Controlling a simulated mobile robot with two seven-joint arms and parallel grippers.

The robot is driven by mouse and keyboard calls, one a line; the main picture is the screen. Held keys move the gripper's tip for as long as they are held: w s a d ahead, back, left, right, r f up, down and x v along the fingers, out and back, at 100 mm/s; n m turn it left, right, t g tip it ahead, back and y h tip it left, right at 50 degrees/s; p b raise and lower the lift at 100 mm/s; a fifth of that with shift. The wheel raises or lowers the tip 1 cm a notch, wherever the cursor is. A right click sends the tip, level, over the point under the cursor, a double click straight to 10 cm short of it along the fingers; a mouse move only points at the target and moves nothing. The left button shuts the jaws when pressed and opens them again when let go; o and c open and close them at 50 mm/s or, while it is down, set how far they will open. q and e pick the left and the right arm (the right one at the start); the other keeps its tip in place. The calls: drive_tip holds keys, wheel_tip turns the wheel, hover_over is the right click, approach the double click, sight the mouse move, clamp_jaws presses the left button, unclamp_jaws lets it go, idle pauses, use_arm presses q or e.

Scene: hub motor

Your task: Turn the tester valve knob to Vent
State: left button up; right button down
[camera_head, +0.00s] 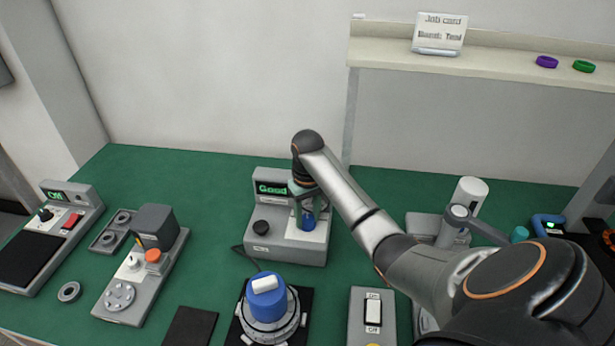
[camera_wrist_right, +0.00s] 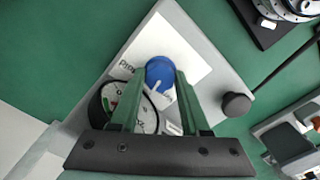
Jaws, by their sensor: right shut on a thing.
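The tester (camera_head: 285,247) is a grey box with a lit display reading "Good". It stands mid-bench in the head view. Its blue valve knob (camera_head: 308,219) sits on a white label plate, and also shows in the wrist view (camera_wrist_right: 160,71) with a white pointer. My right gripper (camera_head: 304,200) reaches down over the tester. In the wrist view its green fingers (camera_wrist_right: 153,82) straddle the blue knob and are shut on it. My left gripper is out of view.
A black cap-like knob (camera_head: 262,227) is on the tester's left. A blue-topped hub motor (camera_head: 266,302) stands in front on a black base. A switch box (camera_head: 372,315) is to its right. Other devices stand at left; a shelf (camera_head: 490,66) is behind.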

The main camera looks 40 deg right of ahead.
drive_tip(key=shift+d+r, duration=0.1)
drive_tip(key=shift+c, duration=1.9)
unclamp_jaws()
